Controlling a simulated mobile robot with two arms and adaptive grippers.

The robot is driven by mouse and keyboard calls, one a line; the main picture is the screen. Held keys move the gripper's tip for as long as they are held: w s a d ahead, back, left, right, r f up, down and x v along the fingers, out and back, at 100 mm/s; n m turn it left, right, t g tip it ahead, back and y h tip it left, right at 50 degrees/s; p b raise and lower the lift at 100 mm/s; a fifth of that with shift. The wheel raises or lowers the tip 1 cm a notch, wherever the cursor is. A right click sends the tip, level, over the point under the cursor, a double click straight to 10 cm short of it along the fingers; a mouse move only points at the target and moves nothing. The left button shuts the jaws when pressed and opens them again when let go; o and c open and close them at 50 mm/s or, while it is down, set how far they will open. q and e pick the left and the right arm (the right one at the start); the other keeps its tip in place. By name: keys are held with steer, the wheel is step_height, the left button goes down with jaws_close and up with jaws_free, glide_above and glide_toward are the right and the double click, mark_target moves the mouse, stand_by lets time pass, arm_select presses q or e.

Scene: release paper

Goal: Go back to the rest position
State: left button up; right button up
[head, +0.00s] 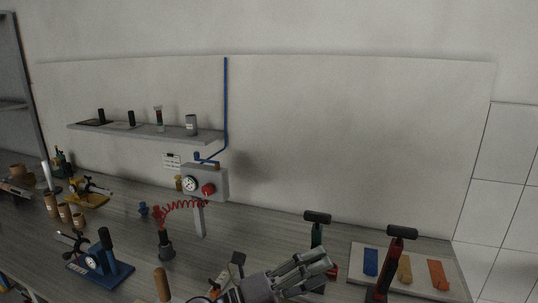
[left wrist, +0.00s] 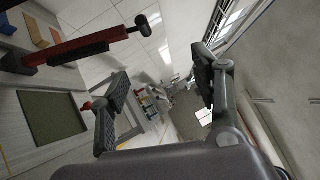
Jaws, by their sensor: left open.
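My left gripper (head: 318,268) shows at the bottom middle of the head view, low over the front of the bench and left of the red lever tool. In the left wrist view its two fingers (left wrist: 162,88) stand wide apart with nothing between them. The red lever tool (head: 384,268) with a black handle stands in front of the light board; a red bar with a black end (left wrist: 88,47) crosses the upper left of the left wrist view. My right gripper shows in neither view. I cannot pick out any paper.
A light board (head: 350,262) bears a blue, a yellow and an orange piece. A green tool with a black handle (head: 316,232) stands close behind my gripper. A gauge box (head: 206,182), a blue press (head: 100,265) and several cylinders stand further left, below a wall shelf (head: 150,132).

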arm_select(q)
steer(key=w+a+f+n+t+y, duration=0.2)
steer(key=a+n+t+y, duration=0.55)
steer(key=n, duration=0.35)
steer(key=w+a+f+n+t+y, duration=0.1)
steer(key=w+a+n+t+y, duration=0.1)
steer(key=a+n+t+y, duration=0.65)
steer(key=s+a+f+n+g+y, duration=0.2)
steer(key=s+a+f+n+g, duration=0.25)
steer(key=f, duration=0.25)
steer(key=s+a+f+n+g+y, duration=0.2)
steer(key=s+a+f+n+g, duration=0.15)
steer(key=a+f+n, duration=0.3)
steer(key=s+a+f+n+g, duration=0.1)
steer(key=s+f+g, duration=0.45)
steer(key=s, duration=0.55)
steer(key=s+a+f+n+g, duration=0.1)
steer(key=s+f+n+g, duration=0.1)
steer(key=s+f+g, duration=0.6)
steer(key=s+f+t, duration=0.1)
steer(key=s+f, duration=0.1)
steer(key=f, duration=1.1)
steer(key=s+f, duration=0.2)
steer(key=f, duration=1.1)
steer(key=s+a+f+b, duration=0.1)
steer(key=s+a+f, duration=0.2)
steer(key=s+f, duration=1.3)
steer(key=shift+s+f+m+g, duration=0.25)
steer(key=shift+f+m+g, duration=0.1)
steer(key=shift+g, duration=0.1)
